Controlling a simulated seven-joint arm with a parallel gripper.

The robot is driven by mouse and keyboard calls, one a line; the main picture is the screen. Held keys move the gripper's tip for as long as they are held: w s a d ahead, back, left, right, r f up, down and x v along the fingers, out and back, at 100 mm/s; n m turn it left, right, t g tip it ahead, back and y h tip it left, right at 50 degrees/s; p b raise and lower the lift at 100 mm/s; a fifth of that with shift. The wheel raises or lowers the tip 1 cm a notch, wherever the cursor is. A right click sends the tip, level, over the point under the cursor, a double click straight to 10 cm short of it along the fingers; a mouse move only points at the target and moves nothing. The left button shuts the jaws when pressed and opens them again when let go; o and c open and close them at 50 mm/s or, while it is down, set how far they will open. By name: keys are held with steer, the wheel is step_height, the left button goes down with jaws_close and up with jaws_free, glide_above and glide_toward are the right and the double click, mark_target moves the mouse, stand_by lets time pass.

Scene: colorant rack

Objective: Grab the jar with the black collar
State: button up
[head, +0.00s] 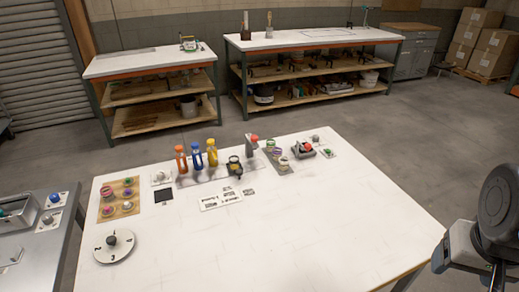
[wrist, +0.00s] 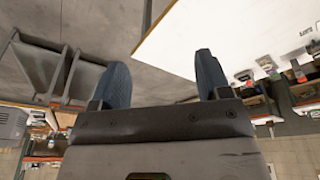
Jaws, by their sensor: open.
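Several small jars stand on the white table (head: 300,215) in the head view. A jar with a dark ring (head: 234,159) stands near the middle of the back row, by a small black holder; it may be the black-collared one, but it is too small to be sure. More jars sit in a grey rack (head: 285,169) to its right, with coloured rings, one green. My gripper (wrist: 163,78) is open and empty in the wrist view, its two dark fingers wide apart. It is far from the jars; my arm shows at the right edge of the head view.
Orange, blue and yellow bottles (head: 196,155) stand left of the dark-ringed jar. A wooden board (head: 118,208) with coloured pots and a round numbered dial (head: 100,250) are at left. A labelled white card (head: 220,200) lies in front. The table's right half is clear.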

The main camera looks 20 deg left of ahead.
steer(key=w+a+f+n+t+h, duration=0.1)
steer(key=w+a+n+h, duration=0.1)
steer(key=w+a+n, duration=0.45)
steer(key=w+a+n+t+h, duration=0.1)
steer(key=w+n, duration=0.2)
steer(key=w, duration=0.7)
steer(key=w+a+f+n+t+h, duration=0.15)
steer(key=w+a+n, duration=0.25)
steer(key=w, duration=0.5)
steer(key=n+t+y, duration=0.5)
steer(key=n+t, duration=0.2)
steer(key=n, duration=1.3)
glide_above(234, 163)
steer(key=s+d, duration=0.2)
steer(key=d, duration=1.1)
step_height(234, 163, down, 15)
steer(key=s+a+f+n+y, duration=0.1)
steer(key=a+f, duration=0.1)
steer(key=a, duration=0.2)
steer(key=s+a+f+n+y, duration=0.1)
steer(key=a+f+n, duration=0.1)
steer(key=a+f, duration=0.1)
steer(key=s+a+f+n+y, duration=0.1)
steer(key=a+f+n, duration=0.1)
steer(key=a, duration=0.3)
steer(key=shift+s+a+f+y, duration=0.2)
steer(key=shift+s+y, duration=0.05)
steer(key=shift+s, duration=0.05)
steer(key=shift+x, duration=1.3)
